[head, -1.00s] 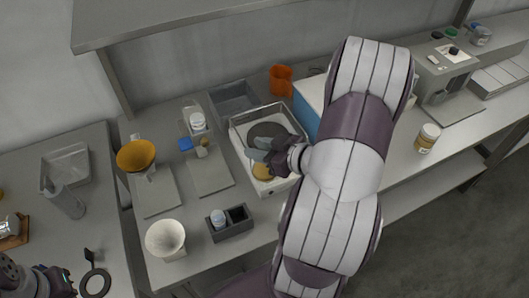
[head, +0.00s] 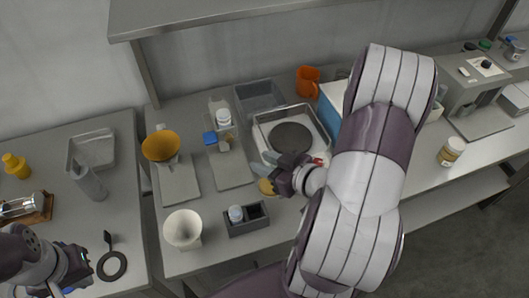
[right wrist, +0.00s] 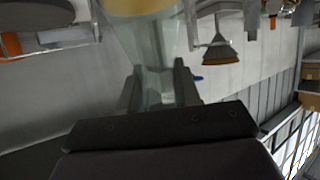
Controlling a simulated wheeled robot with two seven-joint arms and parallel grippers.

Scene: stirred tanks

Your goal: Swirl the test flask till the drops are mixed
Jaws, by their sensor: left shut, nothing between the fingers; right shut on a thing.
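My right gripper (head: 283,172) is shut on a clear glass flask (right wrist: 148,48), with the fingers on its narrow neck in the right wrist view. A yellow layer (right wrist: 140,5) shows in the flask's wide part at that view's top edge. In the head view the flask's yellow part (head: 266,187) shows just left of the gripper, in front of a white tray-like device (head: 259,137) with a dark round plate (head: 292,138). The gripper hides much of the flask, and I cannot tell whether drops are mixed. My left gripper (head: 78,268) is shut and empty at the lower left.
An orange funnel (head: 160,146) stands at left. Behind are a grey bin (head: 260,97) and orange mug (head: 307,80). A lidded jar (head: 451,152) stands at right.

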